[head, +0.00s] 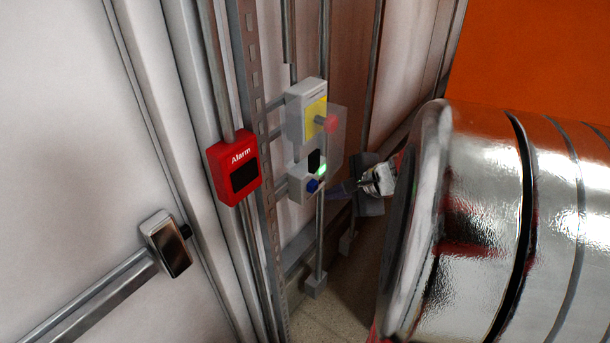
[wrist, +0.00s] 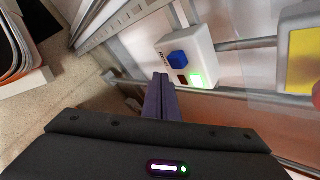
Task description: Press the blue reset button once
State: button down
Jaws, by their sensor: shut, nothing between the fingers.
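The blue reset button (head: 313,185) sits on a small light-grey box (head: 297,188) on the wall rail, beside a lit green light. In the wrist view the blue button (wrist: 178,58) is on the upper left of the box (wrist: 202,42), with the green light (wrist: 197,80) and a dark red square below it. My gripper (head: 334,192) points at the box from the right, apart from it. In the wrist view its purple-grey fingertips (wrist: 160,78) are together and empty, a little below and left of the button. The large metal drum hides part of my arm.
Above the box is a yellow-faced box with a red button (head: 331,124) and a clear guard. It shows partly in the wrist view (wrist: 306,62). A red Alarm box (head: 234,167) hangs left. A large shiny drum (head: 480,230) fills the right. Rails and posts run nearby.

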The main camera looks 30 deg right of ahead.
jog(key=s, duration=0.1)
jog(key=s+d, duration=0.1)
jog(key=s, duration=0.1)
jog(key=shift+s+d, duration=0.15)
jog(key=shift+s, duration=0.15)
dwell(0.8)
